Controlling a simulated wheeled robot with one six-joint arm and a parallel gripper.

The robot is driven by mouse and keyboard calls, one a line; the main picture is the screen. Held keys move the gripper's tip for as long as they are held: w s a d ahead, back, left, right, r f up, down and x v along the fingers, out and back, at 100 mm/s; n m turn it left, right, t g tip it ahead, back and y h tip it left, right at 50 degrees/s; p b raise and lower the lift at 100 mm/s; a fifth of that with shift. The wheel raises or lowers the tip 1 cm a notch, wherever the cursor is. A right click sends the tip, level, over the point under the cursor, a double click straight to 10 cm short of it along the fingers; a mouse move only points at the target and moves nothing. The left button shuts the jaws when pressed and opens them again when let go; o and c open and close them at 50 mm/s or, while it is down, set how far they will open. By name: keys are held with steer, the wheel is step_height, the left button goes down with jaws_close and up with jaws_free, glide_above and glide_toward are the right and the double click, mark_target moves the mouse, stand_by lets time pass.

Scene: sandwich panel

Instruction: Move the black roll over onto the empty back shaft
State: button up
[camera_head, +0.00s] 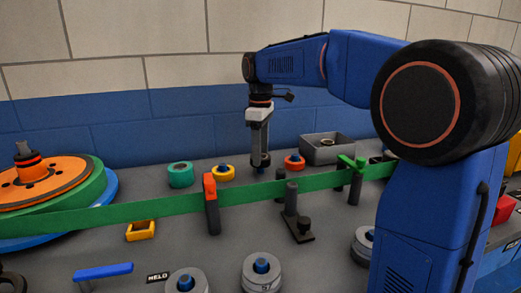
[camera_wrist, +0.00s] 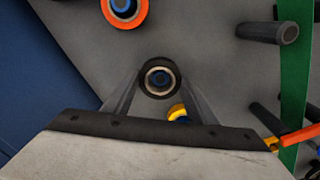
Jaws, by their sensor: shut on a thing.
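My gripper (camera_head: 260,158) points straight down at the back row in the head view and is shut on the roll. The roll is upright on its axis, lined up with the shaft between the yellow roll (camera_head: 223,173) and the red roll (camera_head: 294,162). I cannot tell whether it rests fully down. My fingers hide part of the yellow roll in the wrist view.
A teal roll (camera_head: 180,175) stands at the back left. A grey bin (camera_head: 328,147) with a small ring inside stands at the back right. A green belt (camera_head: 250,195) crosses in front of the back row, past an orange-topped post (camera_head: 211,190). Grey rolls (camera_head: 262,275) stand at the front.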

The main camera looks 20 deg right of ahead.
steer(key=shift+f, duration=1.2)
steer(key=o, duration=1.1)
steer(key=shift+o, duration=0.2)
steer(key=shift+r, duration=0.15)
steer(key=shift+r, duration=4.25)
